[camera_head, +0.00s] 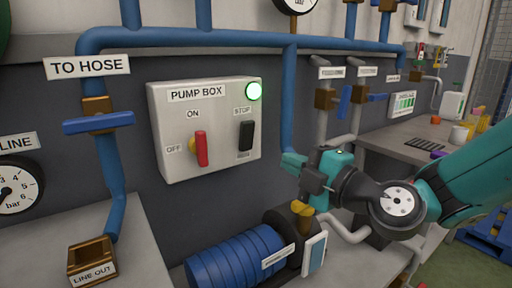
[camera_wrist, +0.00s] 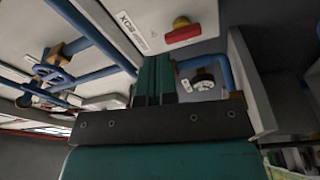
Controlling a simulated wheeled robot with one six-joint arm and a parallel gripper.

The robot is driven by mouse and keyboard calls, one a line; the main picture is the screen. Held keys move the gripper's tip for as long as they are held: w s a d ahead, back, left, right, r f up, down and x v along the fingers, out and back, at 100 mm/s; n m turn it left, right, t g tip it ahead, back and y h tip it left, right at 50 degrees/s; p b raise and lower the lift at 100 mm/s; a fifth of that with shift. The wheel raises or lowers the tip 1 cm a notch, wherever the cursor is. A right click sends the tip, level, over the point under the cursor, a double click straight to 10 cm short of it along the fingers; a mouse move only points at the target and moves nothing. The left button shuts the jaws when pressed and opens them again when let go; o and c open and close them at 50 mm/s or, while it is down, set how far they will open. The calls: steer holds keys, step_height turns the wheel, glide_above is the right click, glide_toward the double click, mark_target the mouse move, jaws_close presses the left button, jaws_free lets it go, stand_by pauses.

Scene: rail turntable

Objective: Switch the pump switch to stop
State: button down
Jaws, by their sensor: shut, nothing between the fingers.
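In the wrist view, the gripper fingers (camera_wrist: 154,78) are together; the box's red handle (camera_wrist: 183,34) shows beyond.
A blue pipe (camera_head: 289,100) runs down just right of the box, close to my gripper. A blue motor pump (camera_head: 235,258) stands below. A blue valve handle (camera_head: 98,122) and a pressure gauge (camera_head: 17,186) are at left. The wall before the box is clear.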

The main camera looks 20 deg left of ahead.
steer(key=w+f+t, duration=0.1)
steer(key=w+f+t+b, duration=0.1)
steer(key=w+t, duration=0.1)
steer(key=shift+d+f+n+h, duration=0.1)
steer(key=shift+d+n+h, duration=0.05)
steer(key=shift+n+h, duration=0.2)
steer(key=p, duration=1.3)
glide_toward(251, 130)
steer(key=x, duration=0.6)
steer(key=shift+a+r, duration=0.2)
steer(key=shift+a, duration=0.05)
steer(key=shift+w+a+f, duration=0.1)
steer(key=shift+w+a, duration=0.25)
steer(key=shift+a, duration=0.05)
